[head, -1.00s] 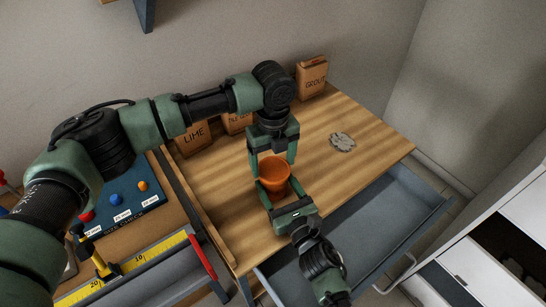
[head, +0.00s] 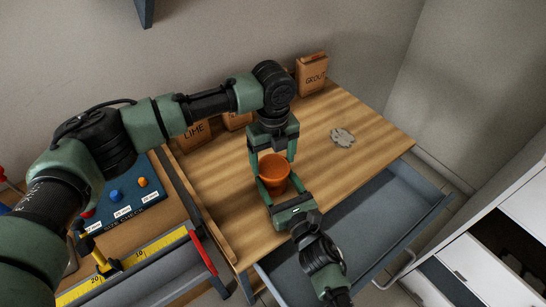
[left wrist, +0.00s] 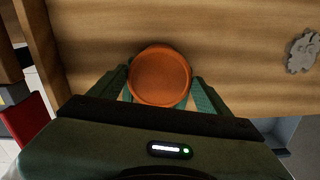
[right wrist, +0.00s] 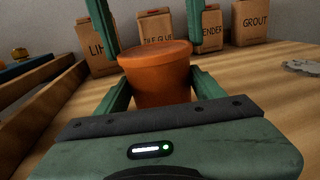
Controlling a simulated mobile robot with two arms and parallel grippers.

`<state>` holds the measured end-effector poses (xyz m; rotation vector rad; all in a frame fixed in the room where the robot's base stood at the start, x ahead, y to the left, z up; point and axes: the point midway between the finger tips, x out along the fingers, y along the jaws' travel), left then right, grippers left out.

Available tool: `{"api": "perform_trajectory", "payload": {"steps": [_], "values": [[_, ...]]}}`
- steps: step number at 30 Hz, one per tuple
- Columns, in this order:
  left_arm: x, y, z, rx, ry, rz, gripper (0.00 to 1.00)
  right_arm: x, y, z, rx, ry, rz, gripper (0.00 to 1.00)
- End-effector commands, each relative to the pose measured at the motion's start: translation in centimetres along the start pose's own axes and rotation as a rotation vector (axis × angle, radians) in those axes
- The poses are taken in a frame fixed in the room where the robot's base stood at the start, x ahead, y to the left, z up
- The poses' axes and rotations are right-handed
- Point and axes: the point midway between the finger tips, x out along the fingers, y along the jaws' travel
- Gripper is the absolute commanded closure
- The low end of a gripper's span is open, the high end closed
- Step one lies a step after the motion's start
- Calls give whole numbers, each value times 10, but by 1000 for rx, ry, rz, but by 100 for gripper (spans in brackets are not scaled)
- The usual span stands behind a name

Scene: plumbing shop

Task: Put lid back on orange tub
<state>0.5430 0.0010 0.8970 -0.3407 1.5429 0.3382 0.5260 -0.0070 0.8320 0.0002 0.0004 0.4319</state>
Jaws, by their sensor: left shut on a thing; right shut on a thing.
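The orange tub (right wrist: 160,88) stands on the wooden worktop, with a flat round orange lid (right wrist: 155,53) lying level across its top in the right wrist view. I cannot tell whether the lid is fully seated. My left gripper (left wrist: 160,90) reaches down from above and is shut on the lid, one finger at each side. The lid also fills the space between its fingers in the head view (head: 273,166). My right gripper (right wrist: 162,90) comes in low from the front and is shut on the tub's body. The tub's underside is hidden.
Lime (head: 195,134), tile glue (right wrist: 157,25), a partly hidden box and grout (head: 313,75) stand along the back. A flat grey scrap (head: 342,137) lies to the right. An open drawer (head: 380,222) juts out in front. A blue board (head: 125,205) lies left.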

Motion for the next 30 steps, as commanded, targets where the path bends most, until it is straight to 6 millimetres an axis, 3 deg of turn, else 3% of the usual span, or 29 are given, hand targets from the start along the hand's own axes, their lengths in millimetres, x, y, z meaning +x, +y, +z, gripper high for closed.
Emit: {"api": "perform_trajectory", "payload": {"steps": [5,6,8,19,30], "values": [[4,0,0,0,2,0,59,0,0,0,0,0,0,100],[4,0,0,0,1,0,17,0,0,0,0,0,0,100],[4,0,0,0,1,0,0,0,0,0,0,0,0,100],[-6,0,0,0,-1,-1,0,0,0,0,0,0,0,100],[-80,-1,1,0,-1,-2,0,0,0,0,0,0,0,100]]}}
